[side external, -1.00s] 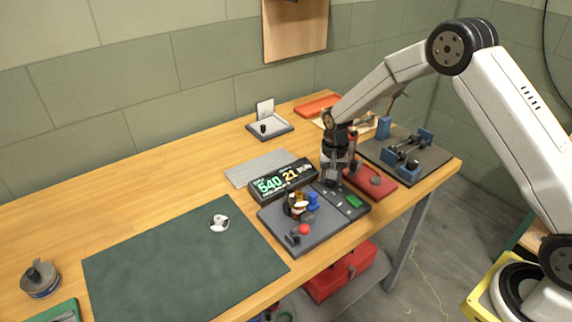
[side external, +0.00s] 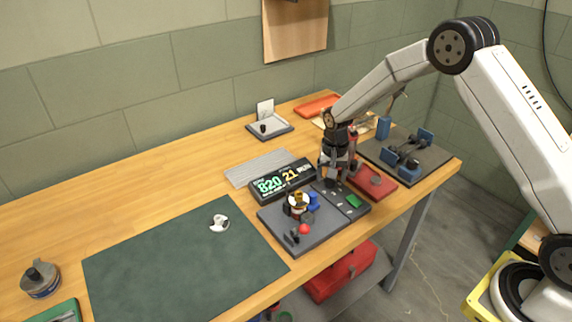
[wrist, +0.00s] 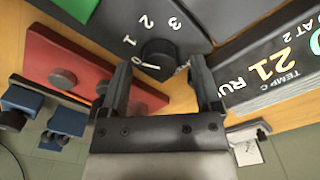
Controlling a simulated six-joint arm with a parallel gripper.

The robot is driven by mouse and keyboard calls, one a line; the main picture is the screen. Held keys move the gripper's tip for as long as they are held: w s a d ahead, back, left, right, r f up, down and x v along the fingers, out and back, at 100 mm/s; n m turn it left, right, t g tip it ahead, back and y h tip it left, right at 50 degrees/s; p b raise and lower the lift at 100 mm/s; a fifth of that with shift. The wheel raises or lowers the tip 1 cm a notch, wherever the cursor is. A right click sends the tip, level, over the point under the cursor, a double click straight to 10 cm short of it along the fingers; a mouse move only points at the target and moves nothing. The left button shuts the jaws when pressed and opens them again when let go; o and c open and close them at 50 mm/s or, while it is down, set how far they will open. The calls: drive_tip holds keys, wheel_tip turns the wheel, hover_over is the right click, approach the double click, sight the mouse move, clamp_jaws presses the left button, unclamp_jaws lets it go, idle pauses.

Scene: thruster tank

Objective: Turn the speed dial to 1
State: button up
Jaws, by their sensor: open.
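The speed dial (wrist: 158,58) is a black round knob on a dark panel, with white numerals 1, 2 and 3 beside it in the wrist view. A short pale mark shows on its lower left side; I cannot tell surely which numeral it points to. My gripper (wrist: 161,68) is open, with one finger on either side of the dial, and contact is unclear. In the side view my gripper (side external: 332,179) is low over the dark control panel (side external: 344,204) and hides the dial. The display (side external: 283,180) reads 820 in green and 21 in yellow.
The thruster tank unit (side external: 302,232), with a red knob and blue part, stands left of the panel. A red plate (side external: 374,184) lies close on the right. A dark board with blue blocks (side external: 408,160) is farther right. A green mat (side external: 180,262) covers the left front.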

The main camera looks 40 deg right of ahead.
wheel_tip(320, 180, up, 7)
drive_tip(key=shift+r, duration=0.25)
idle(0.3)
drive_tip(key=shift+s, duration=0.1)
drive_tip(key=shift+s+a+r, duration=0.1)
drive_tip(key=shift+s+r, duration=0.05)
drive_tip(key=s+a+r+n+t, duration=0.1)
drive_tip(key=s+n, duration=0.3)
drive_tip(key=s, duration=0.7)
drive_tip(key=s+a+r+n+t, duration=0.1)
drive_tip(key=s+a+r+n, duration=0.1)
drive_tip(key=s, duration=0.9)
drive_tip(key=shift+a+r+n+t, duration=0.15)
drive_tip(key=shift+a+n+t, duration=0.2)
drive_tip(key=shift+n, duration=0.55)
